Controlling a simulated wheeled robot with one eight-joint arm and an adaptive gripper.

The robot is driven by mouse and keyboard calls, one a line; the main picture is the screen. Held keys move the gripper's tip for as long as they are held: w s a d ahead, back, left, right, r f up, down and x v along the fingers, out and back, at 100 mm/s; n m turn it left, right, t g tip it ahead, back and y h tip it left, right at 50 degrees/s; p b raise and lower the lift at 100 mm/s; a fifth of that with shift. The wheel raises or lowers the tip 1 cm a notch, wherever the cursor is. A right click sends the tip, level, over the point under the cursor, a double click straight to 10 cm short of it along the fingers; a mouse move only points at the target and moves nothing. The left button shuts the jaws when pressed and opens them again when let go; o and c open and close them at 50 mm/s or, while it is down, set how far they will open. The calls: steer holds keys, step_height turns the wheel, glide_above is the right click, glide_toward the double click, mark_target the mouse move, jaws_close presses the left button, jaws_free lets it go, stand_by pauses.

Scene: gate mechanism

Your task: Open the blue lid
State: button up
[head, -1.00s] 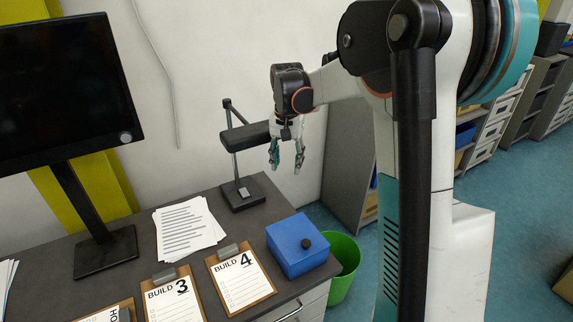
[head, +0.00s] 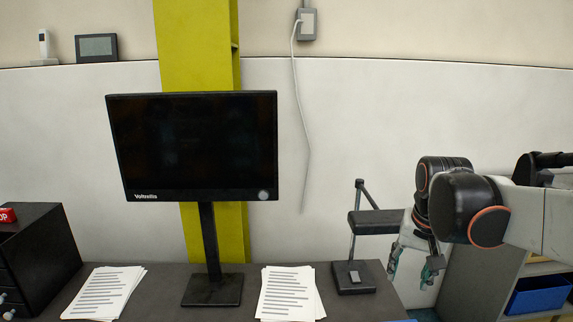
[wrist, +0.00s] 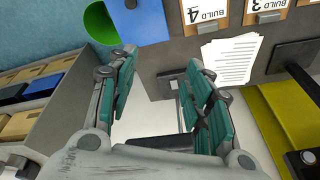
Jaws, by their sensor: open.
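The blue box with its blue lid (wrist: 142,24) shows at the top of the wrist view, cut off by the frame edge. A black knob (wrist: 130,4) on the lid shows at that edge. Whether the lid is lifted at all cannot be told. In the head view the box is almost wholly below the frame. My gripper (head: 412,265) hangs at the right, near the black stand, with its fingers pointing down. In the wrist view my gripper (wrist: 162,65) has its two green-padded fingers wide apart with nothing between them, clear of the box.
A black stand (head: 355,277) stands on the grey desk close to my gripper. A monitor (head: 193,147) and paper stacks (head: 290,292) are left of it. A green bin (wrist: 101,22) is beside the box. Shelving (wrist: 45,100) with bins lies at the wrist view's left.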

steer(key=s+a+f+n+t, duration=0.1)
steer(key=s+a+n+t, duration=0.1)
steer(key=s, duration=0.5)
steer(key=s+a+n+t, duration=0.2)
steer(key=s+a, duration=0.2)
steer(key=s, duration=0.3)
steer(key=shift+a+f+n, duration=0.3)
steer(key=shift+f+n, duration=0.1)
steer(key=shift+s+f, duration=0.1)
steer(key=shift+s, duration=0.05)
steer(key=shift+c, duration=0.5)
steer(key=shift+a+f, duration=0.1)
steer(key=c, duration=0.4)
steer(key=shift+t, duration=0.3)
jaws_close()
